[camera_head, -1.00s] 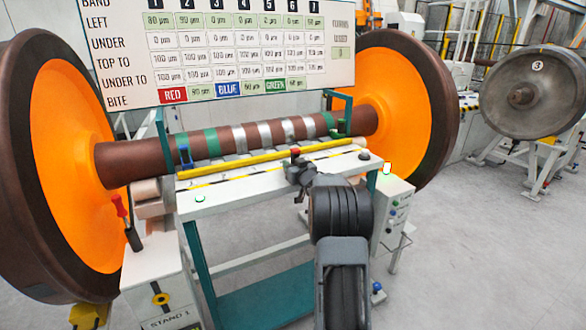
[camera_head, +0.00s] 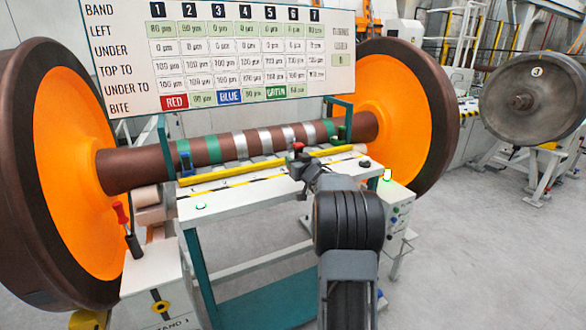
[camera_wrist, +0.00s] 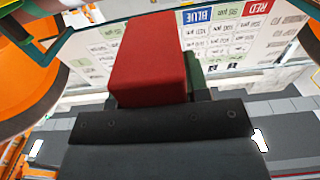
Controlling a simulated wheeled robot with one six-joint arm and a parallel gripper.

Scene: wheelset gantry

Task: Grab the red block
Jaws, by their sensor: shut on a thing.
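The red block (camera_head: 298,147) is small in the head view, at the tip of my gripper (camera_head: 300,157), in front of the banded brown axle (camera_head: 145,165). In the wrist view the red block (camera_wrist: 150,60) is large and stands out beyond the dark gripper body (camera_wrist: 160,125). My gripper is shut on the red block. The fingertips are mostly hidden behind the block and the gripper body in the wrist view. I cannot tell exactly how high the block is over the bench.
A white bench (camera_head: 235,205) with a yellow bar (camera_head: 235,179) lies below the axle. Orange-faced wheels (camera_head: 75,160) flank the bench. A measurement board (camera_head: 225,55) hangs above. Grey floor is open at right.

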